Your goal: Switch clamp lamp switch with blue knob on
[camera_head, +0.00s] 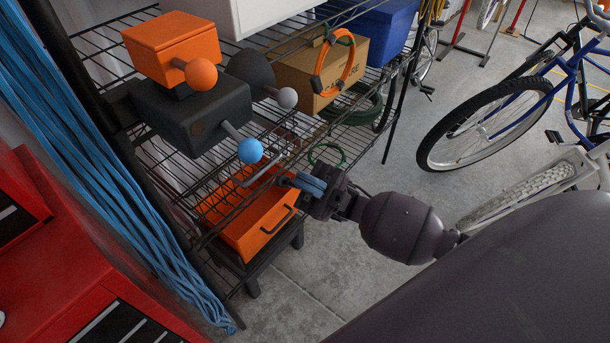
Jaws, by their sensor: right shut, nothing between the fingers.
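The switch with the blue knob (250,150) is a lever sticking out of a dark grey box (190,115) on a black wire shelf. The lever points toward the lower right. Beside it are an orange box with an orange knob (201,74) and a dark rounded body with a grey knob (287,98). My right gripper (285,181) is shut and empty, below and to the right of the blue knob and apart from it. Its arm comes in from the right. I cannot see a lamp clearly. My left gripper is out of view.
The wire shelf (322,128) also holds a cardboard box (300,72) with an orange cable loop (345,62). An orange drawer (262,222) sits below. A red cabinet (50,270) and blue strands (95,150) are at left. Bicycles (480,122) stand at right; the concrete floor between is open.

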